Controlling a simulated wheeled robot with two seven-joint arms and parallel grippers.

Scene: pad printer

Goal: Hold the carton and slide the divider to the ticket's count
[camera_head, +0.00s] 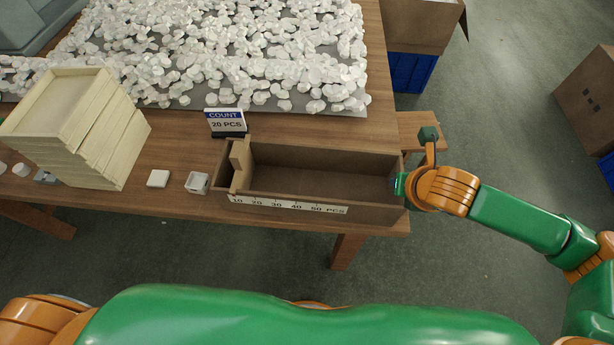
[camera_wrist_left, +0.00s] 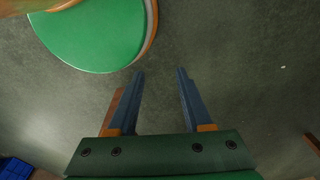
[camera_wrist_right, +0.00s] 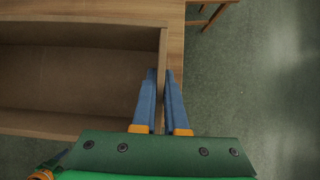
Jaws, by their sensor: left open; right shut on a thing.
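The brown carton (camera_head: 310,156) lies open-topped near the table's front edge. Its front wall bears a scale strip (camera_head: 290,205) marked 10 to 50 PCS. The tan divider (camera_head: 241,165) stands across the carton near its left end, around the 10 mark. The ticket (camera_head: 226,121) behind the carton reads COUNT 20 PCS. My right gripper (camera_head: 400,185) is shut on the carton's right end wall; in the right wrist view its fingers (camera_wrist_right: 160,100) straddle that wall (camera_wrist_right: 162,55). My left gripper (camera_wrist_left: 160,85) is open and empty over the floor; the head view does not show it.
Many white pieces cover a grey sheet (camera_head: 285,105) at the back of the table. Stacked cream trays (camera_head: 75,130) stand at the left. A white square piece (camera_head: 158,178) and a small white box (camera_head: 197,183) lie left of the carton.

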